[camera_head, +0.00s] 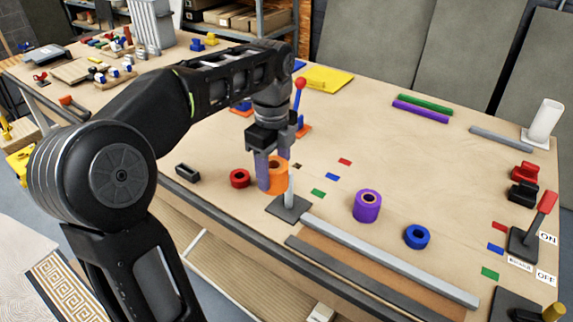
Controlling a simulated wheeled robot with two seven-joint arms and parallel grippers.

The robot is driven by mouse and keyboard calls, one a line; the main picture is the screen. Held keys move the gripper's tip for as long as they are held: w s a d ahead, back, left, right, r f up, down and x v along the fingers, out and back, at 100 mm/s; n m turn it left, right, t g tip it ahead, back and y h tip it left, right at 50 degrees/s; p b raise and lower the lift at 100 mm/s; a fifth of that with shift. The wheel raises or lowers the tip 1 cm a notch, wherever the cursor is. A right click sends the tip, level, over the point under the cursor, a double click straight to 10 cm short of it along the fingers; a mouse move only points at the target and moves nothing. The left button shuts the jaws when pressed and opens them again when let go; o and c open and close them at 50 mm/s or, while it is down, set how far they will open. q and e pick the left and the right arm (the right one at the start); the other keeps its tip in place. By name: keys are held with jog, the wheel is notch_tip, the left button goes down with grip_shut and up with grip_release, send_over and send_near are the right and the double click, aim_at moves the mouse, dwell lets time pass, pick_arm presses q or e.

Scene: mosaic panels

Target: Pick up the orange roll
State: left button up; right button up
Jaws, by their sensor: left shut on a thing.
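The orange roll (279,179) stands upright on the wooden table, between a small red ring and a dark plate with a pale upright post. My left gripper (271,172) points down at the roll and is shut on it. One finger shows along the roll's left side; the other is partly hidden at its top. The roll's underside is hidden, so I cannot tell whether it is clear of the table. My right gripper is not in view.
The plate with post (287,208) stands close in front of the roll. The red ring (240,178) is to its left, the purple roll (367,209) and blue ring (417,236) to its right. A long grey bar (390,262) lies near the front edge.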

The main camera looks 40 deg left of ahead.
pick_arm(q)
jog(key=s, duration=1.2)
jog(key=shift+d, duration=0.15)
